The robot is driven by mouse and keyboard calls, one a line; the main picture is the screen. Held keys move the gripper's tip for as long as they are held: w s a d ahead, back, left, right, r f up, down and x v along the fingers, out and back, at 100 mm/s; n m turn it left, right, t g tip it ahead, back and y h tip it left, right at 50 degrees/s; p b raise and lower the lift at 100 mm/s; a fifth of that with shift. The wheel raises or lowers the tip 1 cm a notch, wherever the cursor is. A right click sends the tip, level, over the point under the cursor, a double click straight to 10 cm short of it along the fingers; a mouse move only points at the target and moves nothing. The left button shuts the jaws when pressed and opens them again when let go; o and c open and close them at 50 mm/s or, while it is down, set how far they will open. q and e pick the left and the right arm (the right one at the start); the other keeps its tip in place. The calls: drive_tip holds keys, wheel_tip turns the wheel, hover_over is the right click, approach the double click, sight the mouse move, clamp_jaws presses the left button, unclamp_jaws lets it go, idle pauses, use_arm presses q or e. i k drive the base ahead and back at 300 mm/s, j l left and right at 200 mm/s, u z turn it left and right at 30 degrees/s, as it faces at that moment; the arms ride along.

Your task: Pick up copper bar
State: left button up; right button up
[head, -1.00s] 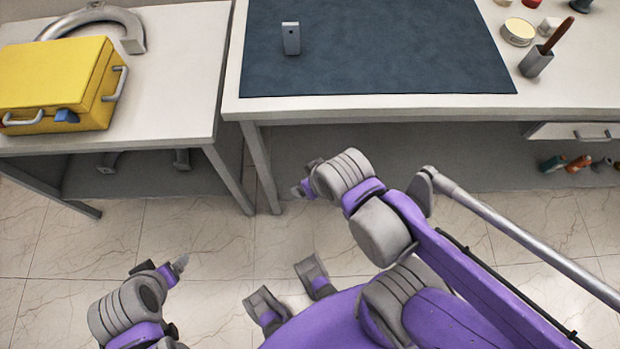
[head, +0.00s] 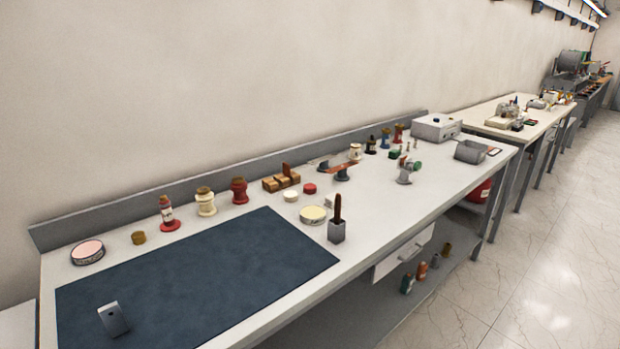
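A flat reddish-brown bar (head: 338,167), which looks like the copper bar, lies near the back of the long white workbench (head: 400,208). It seems to rest on a small dark support (head: 342,177); the contact is too small to tell. Neither of my grippers is in view now, so their openings and distance to the bar do not show.
A dark blue mat (head: 215,275) covers the bench's near left, with a small grey block (head: 112,319) standing on it.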

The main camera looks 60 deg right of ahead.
sight(285, 165)
drive_tip(key=z, duration=2.05)
drive_tip(key=l+u, duration=0.15)
drive_tip(key=u, duration=0.25)
drive_tip(key=i+l+u, duration=0.15)
drive_tip(key=u, duration=0.25)
drive_tip(key=l+u, duration=0.5)
drive_tip(key=l, duration=0.55)
drive_tip(key=i, duration=0.05)
